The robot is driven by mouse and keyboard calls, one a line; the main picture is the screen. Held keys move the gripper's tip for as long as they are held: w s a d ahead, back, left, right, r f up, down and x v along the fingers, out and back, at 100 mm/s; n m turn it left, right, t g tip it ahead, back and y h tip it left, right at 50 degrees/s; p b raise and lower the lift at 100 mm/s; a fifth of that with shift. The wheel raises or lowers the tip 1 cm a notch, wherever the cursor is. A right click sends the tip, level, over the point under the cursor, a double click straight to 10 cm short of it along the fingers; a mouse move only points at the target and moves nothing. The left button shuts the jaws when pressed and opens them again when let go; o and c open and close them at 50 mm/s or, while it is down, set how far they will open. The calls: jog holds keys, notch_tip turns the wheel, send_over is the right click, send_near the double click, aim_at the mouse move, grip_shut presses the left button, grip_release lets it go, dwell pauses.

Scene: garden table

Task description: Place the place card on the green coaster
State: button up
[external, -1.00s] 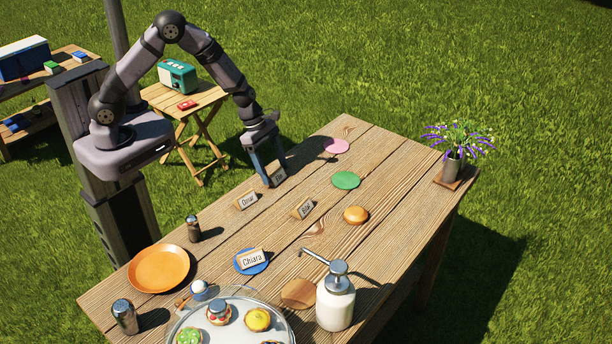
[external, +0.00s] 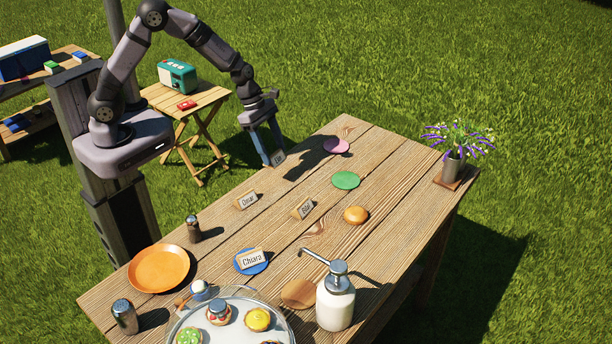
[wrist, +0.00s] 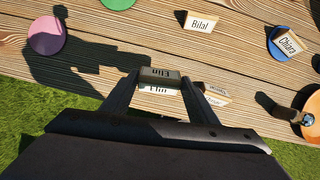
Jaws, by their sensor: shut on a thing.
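My gripper (external: 273,158) is shut on a place card (external: 279,157) and holds it above the table's left edge. In the wrist view the card (wrist: 159,80) sits between my fingers and reads "Elin". The green coaster (external: 346,180) lies flat and bare on the table, to the right of my gripper. In the wrist view only a sliver of the green coaster (wrist: 117,4) shows at the top edge.
A pink coaster (external: 336,146) lies behind the green one. Cards "Omar" (external: 247,201) and "Bilal" (external: 302,209) stand on the wood. "Chiara" (external: 252,257) stands on a blue coaster (external: 262,267). An orange-brown round thing (external: 356,214) is near the green coaster.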

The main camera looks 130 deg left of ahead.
jog(key=shift+w+r, duration=0.1)
jog(key=shift+r, duration=1.3)
